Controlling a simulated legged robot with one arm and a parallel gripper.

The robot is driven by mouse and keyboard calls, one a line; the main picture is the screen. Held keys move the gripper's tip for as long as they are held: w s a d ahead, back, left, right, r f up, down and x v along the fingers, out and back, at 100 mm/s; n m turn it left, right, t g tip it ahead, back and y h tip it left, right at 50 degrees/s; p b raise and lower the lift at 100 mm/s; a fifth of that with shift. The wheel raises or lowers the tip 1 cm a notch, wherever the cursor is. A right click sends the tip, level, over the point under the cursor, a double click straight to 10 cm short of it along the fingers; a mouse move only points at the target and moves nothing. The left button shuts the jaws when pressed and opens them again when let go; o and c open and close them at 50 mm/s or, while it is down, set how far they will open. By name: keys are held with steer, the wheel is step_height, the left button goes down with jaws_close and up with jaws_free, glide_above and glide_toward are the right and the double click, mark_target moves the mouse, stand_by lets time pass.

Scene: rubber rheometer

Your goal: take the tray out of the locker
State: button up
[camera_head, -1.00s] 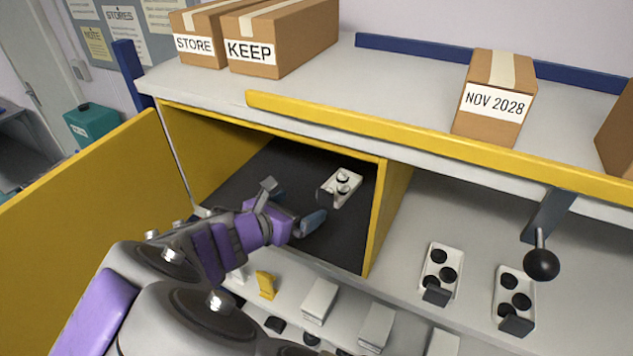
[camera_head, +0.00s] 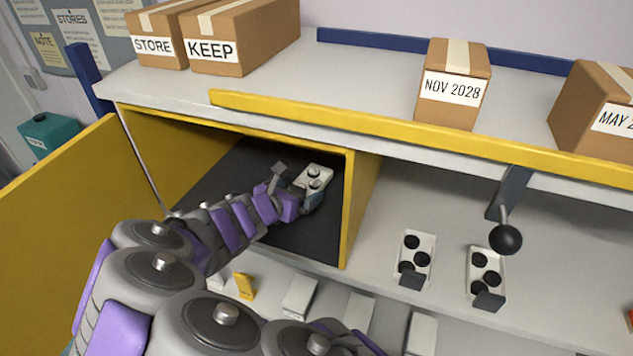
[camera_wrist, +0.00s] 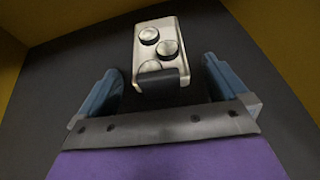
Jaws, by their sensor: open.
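The tray (camera_head: 317,176) is a small pale holder with round silver pieces in it and a dark tab at its near end. It lies on the dark floor of the open yellow locker (camera_head: 349,215). In the wrist view the tray (camera_wrist: 157,37) is straight ahead, with its dark tab between the two blue fingers. My gripper (camera_head: 297,188) is inside the locker, open, at the tray's near end; in the wrist view its fingers (camera_wrist: 165,90) stand apart on either side of the tab. I cannot tell whether either finger touches it.
The yellow locker door (camera_head: 60,215) stands open at the left. A similar tray (camera_head: 412,255) with dark pieces and another (camera_head: 484,275) lie on the grey surface to the right. A black-knobbed lever (camera_head: 505,238) hangs there. Boxes (camera_head: 452,85) stand on the shelf above.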

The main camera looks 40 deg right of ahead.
mark_target(309, 184)
steer(key=a, duration=0.2)
steer(key=shift+w+a, duration=0.15)
steer(key=shift+a, duration=0.2)
steer(key=d, duration=0.2)
steer(key=w+d+f, duration=0.1)
steer(key=d, duration=0.5)
steer(key=shift+w+f, duration=0.15)
steer(key=shift+f, duration=0.2)
steer(key=shift+w+a, duration=0.1)
steer(key=shift+a, duration=0.95)
steer(key=shift+c, duration=0.2)
steer(key=shift+a+r, duration=0.2)
steer(key=shift+a, duration=0.35)
steer(key=shift+c, duration=2.2)
steer(key=shift+d+f, duration=0.15)
steer(key=shift+d, duration=0.7)
steer(key=c, duration=0.5)
steer(key=shift+d, duration=0.2)
steer(key=shift+c, duration=0.8)
steer(key=shift+a, duration=0.15)
